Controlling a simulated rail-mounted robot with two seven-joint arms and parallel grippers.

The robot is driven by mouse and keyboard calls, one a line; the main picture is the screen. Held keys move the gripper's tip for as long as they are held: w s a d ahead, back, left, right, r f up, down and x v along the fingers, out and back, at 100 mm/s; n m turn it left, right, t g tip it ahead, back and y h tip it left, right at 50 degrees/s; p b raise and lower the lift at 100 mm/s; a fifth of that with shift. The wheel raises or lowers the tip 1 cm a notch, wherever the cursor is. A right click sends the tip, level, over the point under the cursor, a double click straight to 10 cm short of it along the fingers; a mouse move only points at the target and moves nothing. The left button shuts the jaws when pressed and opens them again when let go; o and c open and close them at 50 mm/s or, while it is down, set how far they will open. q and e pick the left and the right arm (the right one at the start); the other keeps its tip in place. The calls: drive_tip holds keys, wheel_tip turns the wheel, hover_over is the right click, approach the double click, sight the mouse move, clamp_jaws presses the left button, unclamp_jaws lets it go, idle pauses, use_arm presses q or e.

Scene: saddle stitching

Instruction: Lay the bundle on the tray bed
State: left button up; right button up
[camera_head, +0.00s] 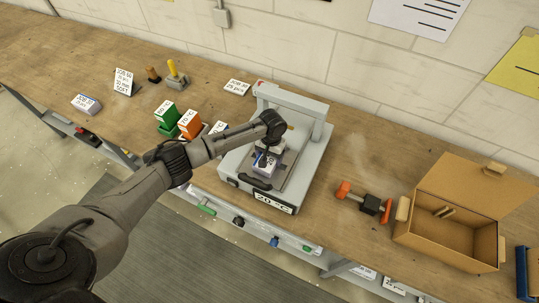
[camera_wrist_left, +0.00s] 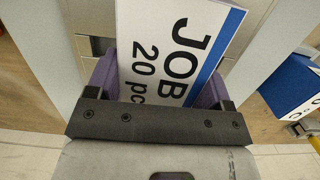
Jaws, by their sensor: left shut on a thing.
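The bundle (camera_head: 263,167) is a small white stack with a blue edge. In the left wrist view the bundle (camera_wrist_left: 165,55) shows the words "JOB" and "20 pc" on its top. My left gripper (camera_head: 266,158) is shut on it, with a purple finger on each side in the wrist view. It is over the tray bed (camera_head: 291,164), a grey plate inside a pale framed machine. I cannot tell whether the bundle touches the bed. The gripper and arm hide part of both. My right gripper is not in view.
The machine's frame (camera_head: 318,118) arches behind the gripper, and a black handle (camera_head: 255,184) is at its front. Green blocks (camera_head: 168,116) and an orange block (camera_head: 190,124) stand to the left. An open cardboard box (camera_head: 450,235) and an orange-handled tool (camera_head: 371,204) lie to the right.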

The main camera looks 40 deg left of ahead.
use_arm(q)
drive_tip(key=shift+f, duration=0.15)
drive_tip(key=o, duration=1.1)
drive_tip(key=r+p, duration=0.3)
drive_tip(key=r, duration=0.4)
drive_tip(key=w+r+p, duration=0.1)
drive_tip(key=r+p, duration=0.2)
drive_tip(key=r, duration=0.4)
drive_tip(key=r+p, duration=0.4)
drive_tip(key=r, duration=0.3)
drive_tip(key=shift+w+a+r, duration=0.2)
drive_tip(key=shift+w+r, duration=0.15)
drive_tip(key=shift+r, duration=0.05)
